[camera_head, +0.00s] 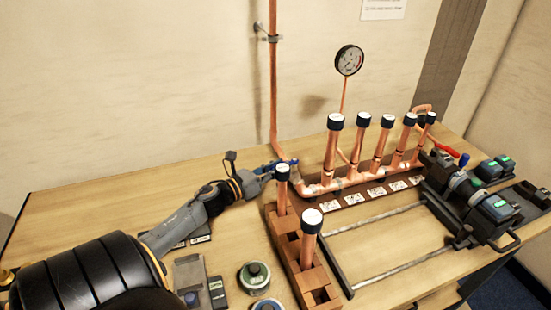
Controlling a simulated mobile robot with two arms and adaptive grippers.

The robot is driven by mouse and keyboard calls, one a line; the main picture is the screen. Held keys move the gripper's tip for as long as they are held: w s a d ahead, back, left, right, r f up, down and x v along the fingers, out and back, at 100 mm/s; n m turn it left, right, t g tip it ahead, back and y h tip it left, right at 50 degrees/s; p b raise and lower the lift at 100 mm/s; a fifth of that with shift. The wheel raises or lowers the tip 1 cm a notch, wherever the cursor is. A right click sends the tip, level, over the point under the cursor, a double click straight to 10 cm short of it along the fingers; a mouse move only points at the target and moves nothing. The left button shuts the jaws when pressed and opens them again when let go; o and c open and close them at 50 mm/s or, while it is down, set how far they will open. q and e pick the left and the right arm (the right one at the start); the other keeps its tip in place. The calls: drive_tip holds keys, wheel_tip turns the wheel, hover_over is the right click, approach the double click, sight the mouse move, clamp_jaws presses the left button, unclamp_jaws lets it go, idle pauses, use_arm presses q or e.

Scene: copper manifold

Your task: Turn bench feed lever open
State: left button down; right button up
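A capped copper stub in the wooden rack stands just in front of the tip and hides part of this area. A red handle (464,159) shows at the manifold's right end. My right gripper is out of view.
The wooden rack (315,290) holds two capped copper stubs (282,190) close to my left gripper. Several capped risers and a gauge (349,60) rise from the manifold. A dark clamp frame (335,262) and tools (497,207) stand right. The left rear bench (110,195) is clear.

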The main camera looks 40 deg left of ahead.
use_arm(q)
drive_tip(key=shift+d+n+y+p, duration=0.3)
drive_tip(key=shift+n+y, duration=0.25)
drive_tip(key=shift+y, duration=0.4)
drive_tip(key=shift+d+n+y+p, duration=0.2)
drive_tip(key=shift+d+n+y, duration=0.3)
drive_tip(key=shift+y, duration=0.45)
drive_tip(key=shift+a, duration=0.1)
drive_tip(key=c, duration=1.3)
unclamp_jaws()
drive_tip(key=s, duration=1.2)
drive_tip(key=shift+d, duration=0.35)
